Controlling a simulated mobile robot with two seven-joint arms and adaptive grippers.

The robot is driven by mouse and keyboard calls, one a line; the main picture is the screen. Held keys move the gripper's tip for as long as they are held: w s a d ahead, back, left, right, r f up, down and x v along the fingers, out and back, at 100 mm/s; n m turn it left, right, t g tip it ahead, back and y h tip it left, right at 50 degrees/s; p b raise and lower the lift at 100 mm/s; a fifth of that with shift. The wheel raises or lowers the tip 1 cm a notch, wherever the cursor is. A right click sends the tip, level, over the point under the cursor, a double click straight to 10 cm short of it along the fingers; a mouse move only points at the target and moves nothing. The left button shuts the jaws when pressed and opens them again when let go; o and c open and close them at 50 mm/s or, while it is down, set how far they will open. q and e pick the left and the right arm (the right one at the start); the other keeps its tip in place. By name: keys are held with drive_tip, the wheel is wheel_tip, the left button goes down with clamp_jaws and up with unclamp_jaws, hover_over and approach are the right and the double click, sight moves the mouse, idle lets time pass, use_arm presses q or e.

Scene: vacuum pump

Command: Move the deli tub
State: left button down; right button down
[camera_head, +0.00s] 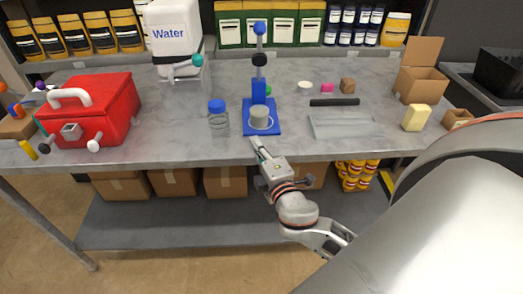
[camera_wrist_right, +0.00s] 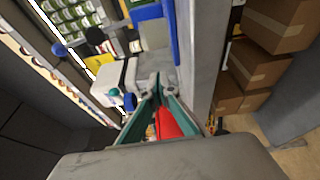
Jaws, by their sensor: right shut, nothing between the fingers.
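A pale grey-white round tub (camera_head: 259,116), which looks like the deli tub, sits on the blue base plate (camera_head: 261,130) of an upright blue stand (camera_head: 259,89) at the middle of the bench. My right gripper (camera_head: 258,145) is at the bench's front edge, just in front of the base plate and apart from the tub. Its fingers are shut and empty; their tips also show together in the right wrist view (camera_wrist_right: 156,86). I cannot make out the tub clearly in that view. My left gripper is not in view.
A blue-capped clear bottle (camera_head: 218,118) stands left of the plate. A red toolbox (camera_head: 93,110) and a white water container (camera_head: 176,35) are farther left. A grey tray (camera_head: 346,128), black bar (camera_head: 335,102) and yellow block (camera_head: 416,117) lie right. Cardboard boxes (camera_head: 225,182) are below.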

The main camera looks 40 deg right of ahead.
sight(256, 122)
drive_tip(key=x, duration=0.3)
drive_tip(key=shift+w+r, duration=0.1)
drive_tip(key=shift+w, duration=0.15)
drive_tip(key=w+d, duration=0.2)
drive_tip(key=shift+d+p, duration=0.4)
drive_tip(key=shift+w+d, duration=0.2)
drive_tip(key=shift+d, duration=0.15)
drive_tip(key=shift+w+d, duration=0.45)
drive_tip(key=shift+d, duration=0.3)
